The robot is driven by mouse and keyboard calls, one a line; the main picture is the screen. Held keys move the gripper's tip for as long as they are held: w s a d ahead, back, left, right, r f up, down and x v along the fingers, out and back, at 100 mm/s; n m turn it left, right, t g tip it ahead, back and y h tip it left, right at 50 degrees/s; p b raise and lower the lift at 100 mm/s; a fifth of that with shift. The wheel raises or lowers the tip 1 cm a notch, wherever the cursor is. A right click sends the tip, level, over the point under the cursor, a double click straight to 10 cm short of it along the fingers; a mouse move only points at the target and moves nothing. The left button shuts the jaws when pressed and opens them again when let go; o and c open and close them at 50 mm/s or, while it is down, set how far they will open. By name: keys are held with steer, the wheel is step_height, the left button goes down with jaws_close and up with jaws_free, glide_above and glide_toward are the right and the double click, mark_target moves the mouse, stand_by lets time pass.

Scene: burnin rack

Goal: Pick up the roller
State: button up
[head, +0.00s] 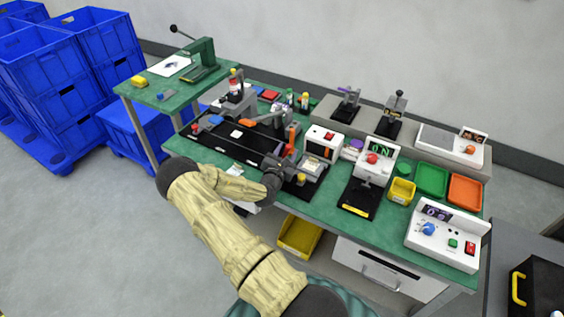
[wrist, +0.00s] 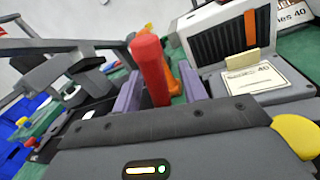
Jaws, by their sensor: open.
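A red upright bar (wrist: 152,68) stands between the two purple fingers of my gripper (wrist: 160,92) in the wrist view. It looks like the roller's handle, but its lower end is hidden behind the gripper body, so I cannot be sure. The fingers are open, with a gap visible on the right side of the bar; contact on the left is unclear. In the head view a red-orange upright piece (head: 291,136) shows just beyond my gripper (head: 284,160), over the green bench. An orange piece (wrist: 187,80) shows behind the bar in the wrist view.
A white box with a dark slotted front (wrist: 222,38) stands close at right, beside a labelled card (wrist: 257,82) and a yellow knob (wrist: 298,135). A black mat (head: 225,146) lies left on the bench. Yellow, green and orange bins (head: 464,190) sit at right.

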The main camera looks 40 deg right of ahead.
stand_by(0.3)
jaws_close()
step_height(320, 180, up, 10)
steer(key=b, duration=0.1)
stand_by(0.5)
stand_by(0.4)
